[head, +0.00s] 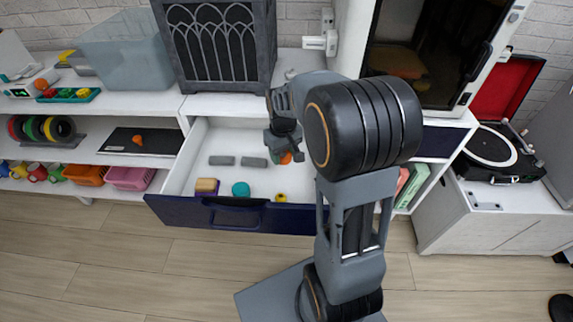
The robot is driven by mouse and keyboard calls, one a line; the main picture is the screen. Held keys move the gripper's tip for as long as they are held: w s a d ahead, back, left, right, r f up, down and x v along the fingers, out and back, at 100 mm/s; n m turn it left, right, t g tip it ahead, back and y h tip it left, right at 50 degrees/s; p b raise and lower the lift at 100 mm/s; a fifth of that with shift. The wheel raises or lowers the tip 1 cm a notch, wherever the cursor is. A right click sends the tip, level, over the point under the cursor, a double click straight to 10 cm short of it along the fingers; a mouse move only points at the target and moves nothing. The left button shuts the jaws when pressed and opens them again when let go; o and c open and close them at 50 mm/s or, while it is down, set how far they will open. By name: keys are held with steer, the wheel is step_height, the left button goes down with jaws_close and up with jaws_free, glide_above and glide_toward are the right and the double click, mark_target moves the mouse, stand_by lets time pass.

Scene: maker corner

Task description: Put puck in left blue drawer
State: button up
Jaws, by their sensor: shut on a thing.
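The left blue drawer (188,210) is pulled open, with a dark blue front and a white inside. My gripper (286,156) is over the right part of the open drawer, pointing down. It is shut on a small orange piece (286,159), which looks like the puck, though its shape is mostly hidden by the fingers. I cannot tell whether the piece touches the drawer floor. A teal round piece (241,189) lies near the drawer's front.
The drawer also holds two grey bars (221,160), a wood-and-purple block (206,186) and a yellow piece (281,198). A dark lantern-like cabinet (217,45) stands on the top behind. A record player (492,148) is at right. Floor in front is clear.

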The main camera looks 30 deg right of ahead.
mark_target(288, 168)
steer(key=f, duration=0.1)
steer(key=w+d+f, duration=0.2)
steer(key=f, duration=0.1)
steer(key=shift+d+b, duration=0.2)
steer(key=shift+b, duration=0.2)
steer(key=shift+w+d+f+b, duration=0.15)
steer(key=shift+f+b, duration=0.1)
steer(key=shift+f, duration=0.65)
steer(key=shift+w+d+f+b, duration=0.1)
steer(key=shift+f+b, duration=0.15)
steer(key=shift+f, duration=0.65)
steer(key=shift+f, duration=0.1)
steer(key=o, duration=1)
steer(key=shift+c, duration=0.2)
